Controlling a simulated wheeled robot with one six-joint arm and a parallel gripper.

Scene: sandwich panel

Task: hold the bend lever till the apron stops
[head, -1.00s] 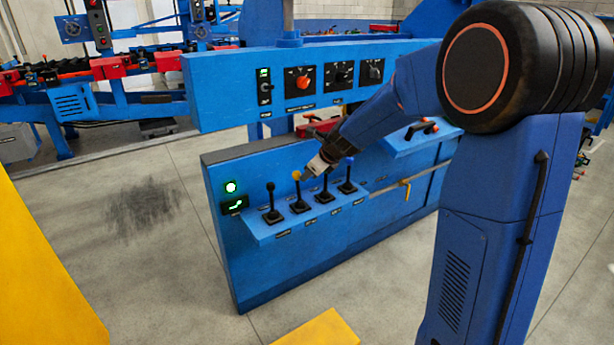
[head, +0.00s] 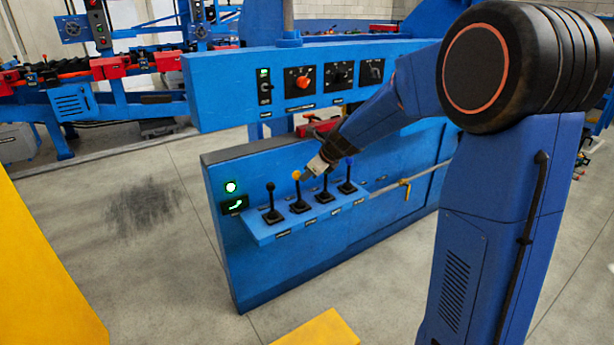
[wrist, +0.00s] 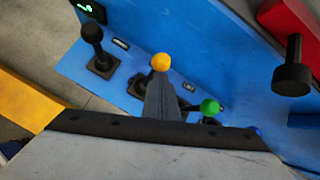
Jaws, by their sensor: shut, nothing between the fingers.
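Several levers stand in a row on a blue ledge (head: 258,238) of the machine. One has a black knob (head: 270,187), one a yellow knob (head: 297,175), and one a dark blue knob (head: 349,161). A green knob (wrist: 210,106) shows in the wrist view. The ledge labels are too small to read, so I cannot tell which is the bend lever. My gripper (head: 308,173) is shut and empty, its tip right at the yellow-knobbed lever. In the wrist view the fingers (wrist: 160,85) cover that lever's shaft, just below the yellow knob; contact is unclear.
A yellow block (head: 318,330) is on the floor in front. Open floor (head: 150,260) lies to the left.

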